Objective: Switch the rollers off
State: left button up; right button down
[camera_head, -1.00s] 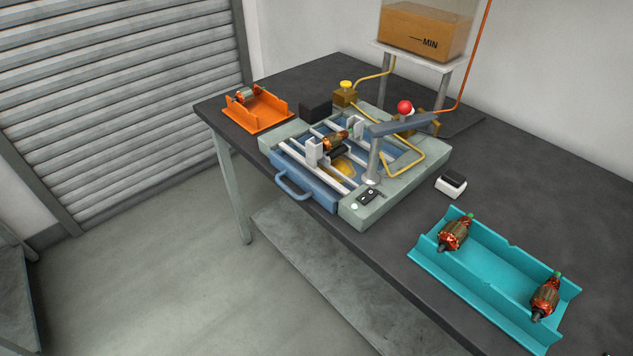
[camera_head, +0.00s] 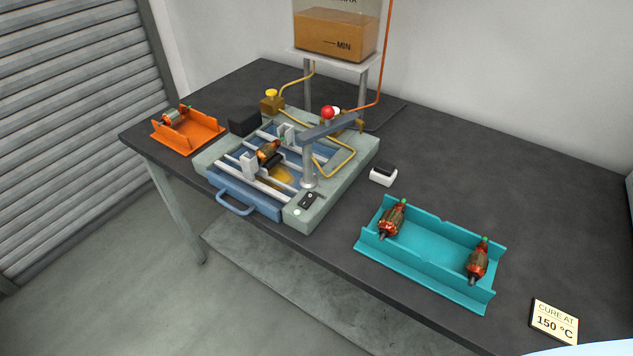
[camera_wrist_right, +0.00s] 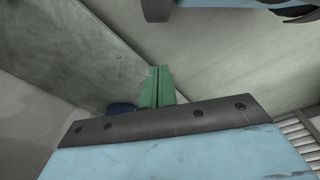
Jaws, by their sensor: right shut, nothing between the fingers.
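The roller machine (camera_head: 350,171) is a grey-green frame on the dark table, with a blue tray (camera_head: 244,199) in its front. An armature (camera_head: 268,151) with copper windings lies across the middle of the machine, between white uprights. A small black switch panel (camera_head: 308,200) is on the machine's front right corner, with a pale round spot (camera_head: 296,212) beside it. I cannot tell the switch's position or whether the rollers turn. My right gripper (camera_wrist_right: 158,86) shows green fingers pressed together and empty in the right wrist view, away from the machine. My left gripper is not in view.
A teal tray (camera_head: 437,258) with two armatures stands at right. An orange tray (camera_head: 205,131) holding one armature is at left. A small black-and-white box (camera_head: 383,175) and a "CURE AT 150 °C" card (camera_head: 554,322) lie on the table. A post with an arm (camera_head: 330,128) rises beside the switch panel.

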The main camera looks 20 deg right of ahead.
jog(key=w+a+r+t+p, duration=0.1)
jog(key=w+r+p, duration=0.3)
jog(key=r, duration=1)
jog(key=w+r+p, duration=0.1)
jog(key=w+r, duration=0.4)
jog(key=r, duration=0.8)
jog(key=w+r+n+t, duration=0.1)
jog(key=w+r, duration=0.2)
jog(key=w, duration=0.1)
jog(key=w+a+r+n+t+y+p, duration=0.1)
jog(key=w+r, duration=0.3)
jog(key=w, duration=0.1)
jog(key=w+r+n+t+y, duration=0.1)
jog(key=w+r, duration=0.3)
jog(key=w, duration=0.1)
jog(key=shift+w+a+r+p, duration=0.2)
jog(key=shift+w+a+p, duration=0.05)
jog(key=shift+a+p, duration=0.15)
jog(key=w+r+n+t+y+p, duration=0.1)
jog(key=w+r+n+t+y, duration=0.1)
jog(key=w+r, duration=0.7)
notch_tip(320, 180, up, 2)
jog(key=shift+n+y, duration=0.3)
jog(key=shift+n, duration=0.2)
jog(key=shift+w+f, duration=0.1)
jog(key=shift+w, duration=0.1)
